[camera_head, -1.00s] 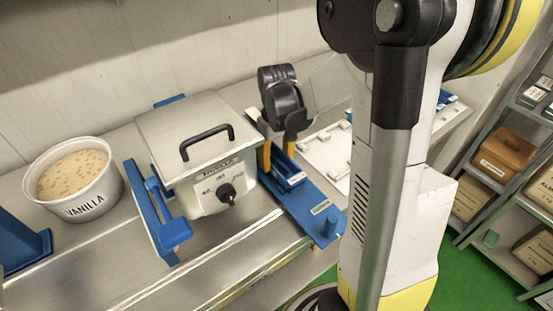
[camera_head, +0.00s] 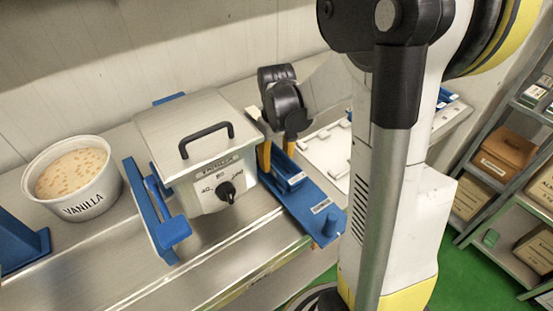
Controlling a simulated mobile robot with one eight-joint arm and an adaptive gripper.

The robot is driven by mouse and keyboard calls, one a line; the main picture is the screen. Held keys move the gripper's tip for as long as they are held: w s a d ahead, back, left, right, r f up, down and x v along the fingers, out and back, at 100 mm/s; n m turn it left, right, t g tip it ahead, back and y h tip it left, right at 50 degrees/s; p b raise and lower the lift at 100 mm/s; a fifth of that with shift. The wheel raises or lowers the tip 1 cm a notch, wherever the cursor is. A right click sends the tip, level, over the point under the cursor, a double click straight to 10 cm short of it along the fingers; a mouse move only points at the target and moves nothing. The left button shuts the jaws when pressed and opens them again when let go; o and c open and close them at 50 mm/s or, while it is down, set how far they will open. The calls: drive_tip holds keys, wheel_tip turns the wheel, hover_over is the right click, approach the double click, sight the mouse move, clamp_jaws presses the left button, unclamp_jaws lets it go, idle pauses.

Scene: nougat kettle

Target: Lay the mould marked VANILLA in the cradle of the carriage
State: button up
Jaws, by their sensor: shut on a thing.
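My gripper (camera_head: 278,157) points down just right of the kettle, its yellow fingers shut on a blue piece (camera_head: 292,181) with a pale label. The label is too small to read, so I cannot tell whether this is the VANILLA mould. The piece is over or on a long blue plate (camera_head: 309,213) that carries a label and an upright knob, possibly the carriage. The fingers and the piece hide any cradle there. A white tub marked VANILLA (camera_head: 84,207), filled with a pale speckled mass, stands at the left.
The metal kettle (camera_head: 190,135) has a closed lid with a black handle and a front dial (camera_head: 226,191). Blue brackets (camera_head: 153,212) stand left of it. A white board (camera_head: 328,148) lies behind my arm. Shelves with boxes (camera_head: 502,157) are at the right. The front counter strip is clear.

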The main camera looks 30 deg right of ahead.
drive_tip(key=shift+f, duration=0.2)
drive_tip(key=o, duration=1.9)
drive_tip(key=shift+r, duration=0.1)
wheel_tip(320, 180, up, 8)
drive_tip(key=p, duration=0.5)
drive_tip(key=shift+p, duration=0.4)
drive_tip(key=shift+s, duration=0.1)
